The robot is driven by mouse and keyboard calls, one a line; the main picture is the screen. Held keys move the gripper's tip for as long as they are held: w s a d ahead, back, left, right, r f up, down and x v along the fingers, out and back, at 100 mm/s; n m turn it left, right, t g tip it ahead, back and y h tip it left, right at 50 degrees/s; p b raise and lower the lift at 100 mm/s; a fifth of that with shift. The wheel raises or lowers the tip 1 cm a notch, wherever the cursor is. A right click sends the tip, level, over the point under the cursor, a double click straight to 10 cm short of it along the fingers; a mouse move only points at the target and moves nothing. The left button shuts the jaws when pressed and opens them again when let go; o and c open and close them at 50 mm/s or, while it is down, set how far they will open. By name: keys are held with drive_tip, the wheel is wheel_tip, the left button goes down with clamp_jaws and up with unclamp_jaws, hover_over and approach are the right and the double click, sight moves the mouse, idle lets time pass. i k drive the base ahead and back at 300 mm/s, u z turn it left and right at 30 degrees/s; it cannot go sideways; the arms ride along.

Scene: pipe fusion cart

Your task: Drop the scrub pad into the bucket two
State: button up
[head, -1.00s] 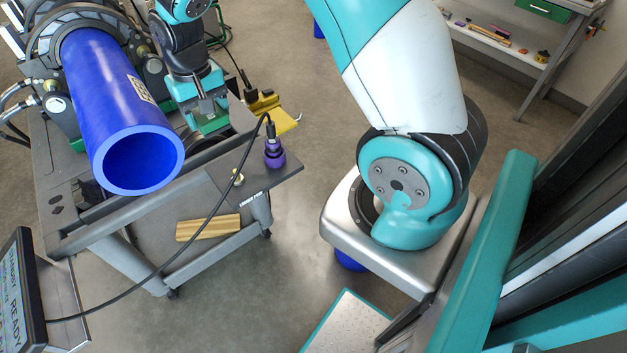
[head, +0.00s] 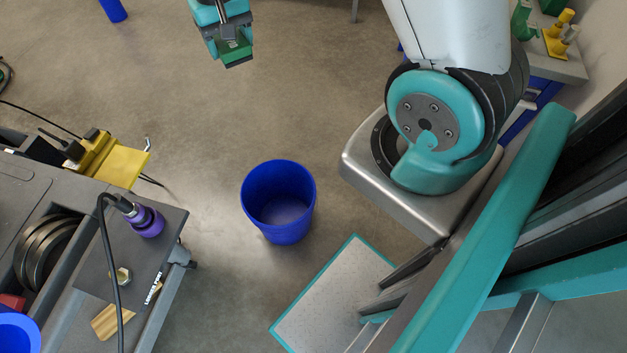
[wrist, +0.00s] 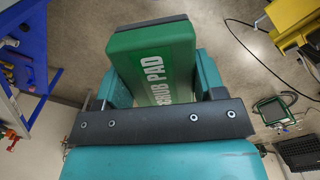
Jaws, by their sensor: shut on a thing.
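A green scrub pad (wrist: 155,65) with white lettering fills the space between my gripper's teal fingers in the wrist view. In the head view my gripper (head: 232,42) is shut on the pad and holds it in the air at the top, above open floor. An empty blue bucket (head: 288,234) stands upright on the floor near the picture's middle, below and right of my gripper. I cannot see any number on it.
A grey cart (head: 180,225) at lower left carries a purple-collared tool (head: 147,221) and a yellow block (head: 112,162). Another blue object (head: 113,10) is cut off at the top left. Floor between my gripper and the bucket is clear.

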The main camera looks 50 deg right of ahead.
sight(289, 217)
drive_tip(key=z, duration=2.25)
drive_tip(key=k, duration=1.4)
drive_tip(key=u, duration=1.25)
drive_tip(key=i, duration=0.5)
drive_tip(key=z, duration=0.1)
